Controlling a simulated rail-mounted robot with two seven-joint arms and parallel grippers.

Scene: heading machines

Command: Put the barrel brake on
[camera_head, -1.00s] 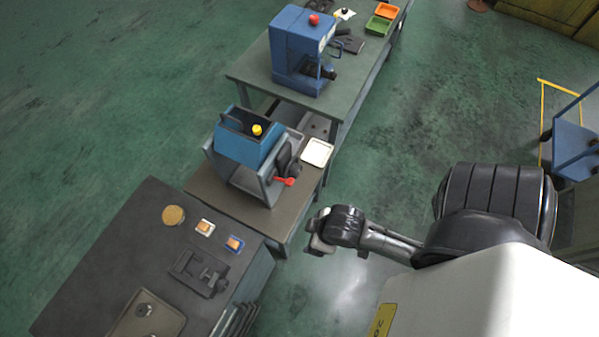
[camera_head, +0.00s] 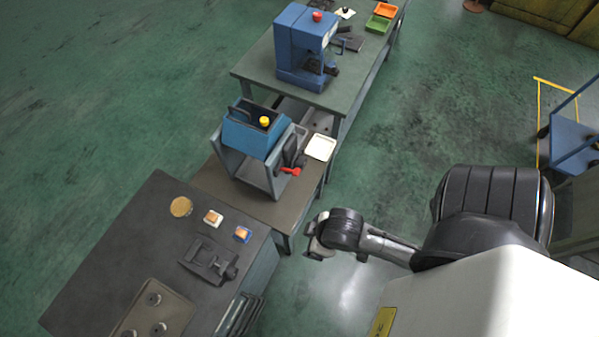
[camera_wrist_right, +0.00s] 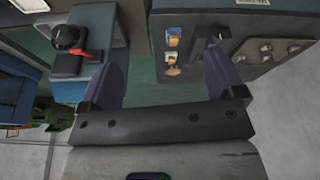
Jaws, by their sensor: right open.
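A blue tumbling-barrel machine (camera_head: 255,137) with a yellow knob stands in a grey frame on the middle bench in the head view. A red lever (camera_head: 290,171) sticks out at its right side, next to a dark part. In the right wrist view a red lever (camera_wrist_right: 82,53) shows at the upper left, beside a black round part (camera_wrist_right: 68,38). My right gripper (camera_wrist_right: 165,75) is open with nothing between its fingers. In the head view it (camera_head: 317,243) is over the floor, right of the benches and apart from the lever. My left gripper is not in view.
The near dark bench (camera_head: 110,250) holds a round brass-coloured disc (camera_head: 181,207), small switch boxes (camera_head: 213,218), a black fixture (camera_head: 210,260) and a tray (camera_head: 178,305). A white tray (camera_head: 320,147) sits by the barrel machine. A blue press (camera_head: 305,50) stands farther back.

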